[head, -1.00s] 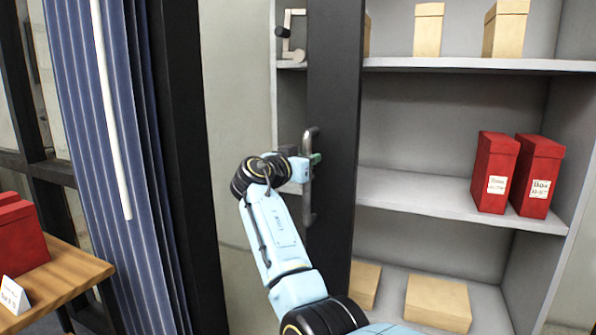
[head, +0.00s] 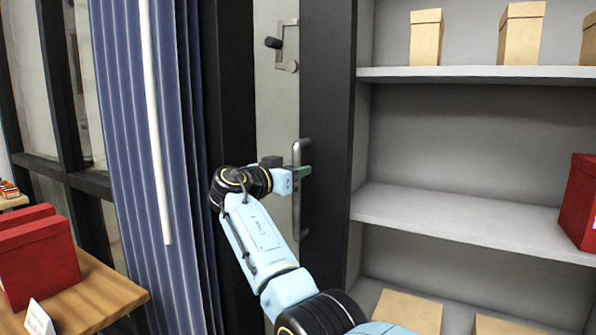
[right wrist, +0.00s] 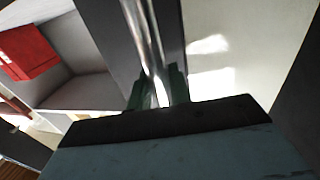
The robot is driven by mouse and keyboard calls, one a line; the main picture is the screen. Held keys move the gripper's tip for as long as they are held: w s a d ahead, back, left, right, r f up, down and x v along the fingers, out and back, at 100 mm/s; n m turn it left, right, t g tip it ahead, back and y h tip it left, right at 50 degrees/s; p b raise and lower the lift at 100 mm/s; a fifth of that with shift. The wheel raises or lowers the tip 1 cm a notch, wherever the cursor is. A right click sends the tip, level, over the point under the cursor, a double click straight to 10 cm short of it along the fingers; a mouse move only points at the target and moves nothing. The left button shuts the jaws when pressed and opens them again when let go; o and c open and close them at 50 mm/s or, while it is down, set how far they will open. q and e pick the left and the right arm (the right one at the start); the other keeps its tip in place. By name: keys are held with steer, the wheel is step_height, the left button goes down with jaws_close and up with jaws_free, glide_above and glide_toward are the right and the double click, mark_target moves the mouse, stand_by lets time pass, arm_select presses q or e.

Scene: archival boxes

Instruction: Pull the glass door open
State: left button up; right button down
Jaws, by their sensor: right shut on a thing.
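The glass door has a dark stile (head: 327,130) and a narrow-looking clear pane (head: 272,115) to its left. It seems to stand at an angle, with the open shelves showing to the right of the stile. A vertical metal bar handle (head: 297,212) is fixed on the stile. My right gripper (head: 303,172) is shut around the handle at its middle height. In the right wrist view the shiny bar (right wrist: 145,35) runs between the green fingertips (right wrist: 158,92). My left gripper is not in view.
Grey shelves (head: 460,205) with tan boxes (head: 426,37) and a red box (head: 579,200) fill the right. A blue curtain (head: 130,130) hangs left of a dark post (head: 228,90). A wooden table (head: 100,297) with red boxes (head: 40,262) stands at lower left.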

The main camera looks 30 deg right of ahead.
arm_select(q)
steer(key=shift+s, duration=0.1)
arm_select(e)
steer(key=c, duration=1.3)
jaws_free()
steer(key=shift+c, duration=0.2)
